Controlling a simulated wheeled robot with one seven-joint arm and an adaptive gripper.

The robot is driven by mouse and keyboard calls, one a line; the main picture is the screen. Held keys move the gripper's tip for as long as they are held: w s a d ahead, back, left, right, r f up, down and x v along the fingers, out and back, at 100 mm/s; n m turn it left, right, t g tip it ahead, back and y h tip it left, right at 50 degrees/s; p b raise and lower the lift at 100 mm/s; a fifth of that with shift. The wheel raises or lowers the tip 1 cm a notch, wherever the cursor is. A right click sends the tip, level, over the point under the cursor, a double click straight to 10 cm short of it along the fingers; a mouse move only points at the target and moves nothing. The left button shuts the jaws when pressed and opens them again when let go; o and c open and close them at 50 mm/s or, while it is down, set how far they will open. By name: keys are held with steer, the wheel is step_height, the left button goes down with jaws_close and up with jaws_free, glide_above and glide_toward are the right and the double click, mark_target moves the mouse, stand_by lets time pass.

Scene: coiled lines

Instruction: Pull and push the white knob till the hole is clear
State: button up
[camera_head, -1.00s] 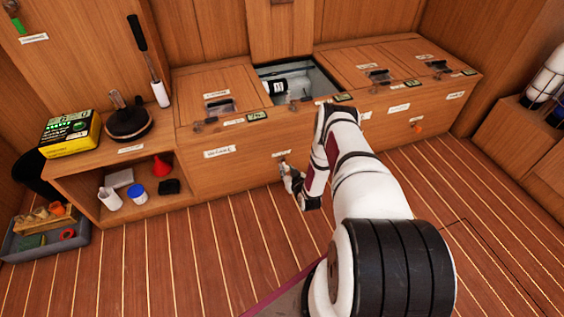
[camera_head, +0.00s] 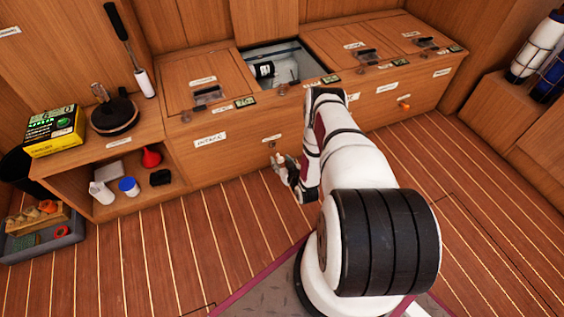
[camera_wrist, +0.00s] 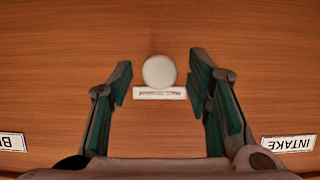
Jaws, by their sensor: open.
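The white knob (camera_wrist: 159,71) is a round white disc on the wooden locker front, just above a small label strip in the wrist view. My gripper (camera_wrist: 160,80) is open, with one finger on each side of the knob and clear gaps between. In the head view my gripper (camera_head: 283,165) is low at the locker front, and the knob there cannot be made out clearly behind it. The open hatch hole (camera_head: 285,62) in the locker top holds a dark and white object (camera_head: 265,70).
An INTAKE label (camera_wrist: 288,143) is at the wrist view's right. A grey tray (camera_head: 45,240) lies on the floor. The floor before the lockers is clear.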

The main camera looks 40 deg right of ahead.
steer(key=shift+s, duration=0.15)
steer(key=v, duration=1.1)
steer(key=shift+s, duration=0.35)
steer(key=shift+a+r, duration=0.1)
steer(key=shift+a, duration=0.05)
